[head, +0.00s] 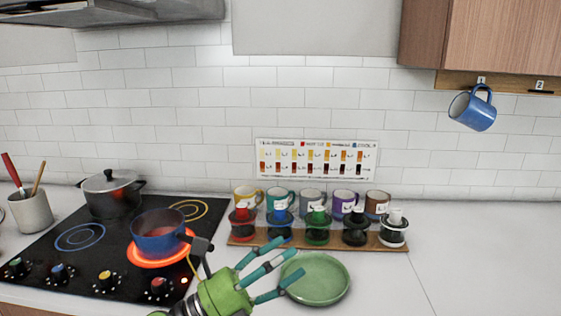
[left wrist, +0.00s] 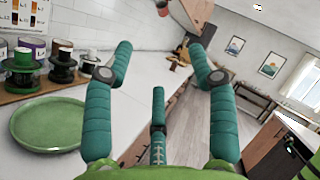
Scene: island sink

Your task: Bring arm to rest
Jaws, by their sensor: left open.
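My left gripper (head: 284,260) is in the head view at the lower middle, a green body with teal fingers. The fingers are spread apart with nothing between them. They are in front of the green plate (head: 316,279) and cover its left edge in the picture. In the left wrist view the gripper (left wrist: 160,52) is also open and empty, with the plate (left wrist: 46,124) to its left. I cannot tell its exact height above the counter. My right gripper does not show clearly in either view.
A blue pot (head: 158,236) sits on a glowing red burner of the black stove (head: 105,262), left of my gripper. A lidded grey pot (head: 112,195) stands behind. Several mugs and jars line a wooden board (head: 320,243). A blue mug (head: 472,110) hangs upper right. The right counter (head: 480,255) is clear.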

